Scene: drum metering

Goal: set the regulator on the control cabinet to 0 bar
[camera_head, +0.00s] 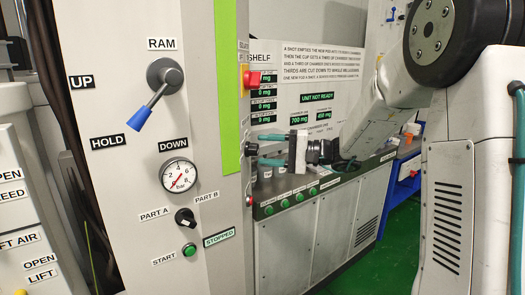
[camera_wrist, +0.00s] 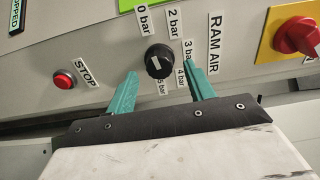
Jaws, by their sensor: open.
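The regulator is a round black knob (camera_wrist: 159,61) with a pale mark on the grey face of the control cabinet (camera_wrist: 110,62). Labels for 0, 2, 3, 4 and apparently 5 bar surround it, beside a RAM AIR label (camera_wrist: 215,38). The pale mark's exact heading is too small to read. My gripper (camera_wrist: 159,68) is open, its teal fingers on either side of the knob in the wrist view. Contact cannot be told. In the head view my gripper (camera_head: 256,149) points left at the dark knob on the cabinet's narrow side.
A red STOP button (camera_wrist: 64,80) and a red rotary switch on yellow (camera_wrist: 298,38) share that face. The front has a blue-handled RAM lever (camera_head: 150,105), a pressure gauge (camera_head: 178,175) and a PART A/B selector (camera_head: 185,217). A low counter (camera_head: 300,205) stands below my gripper.

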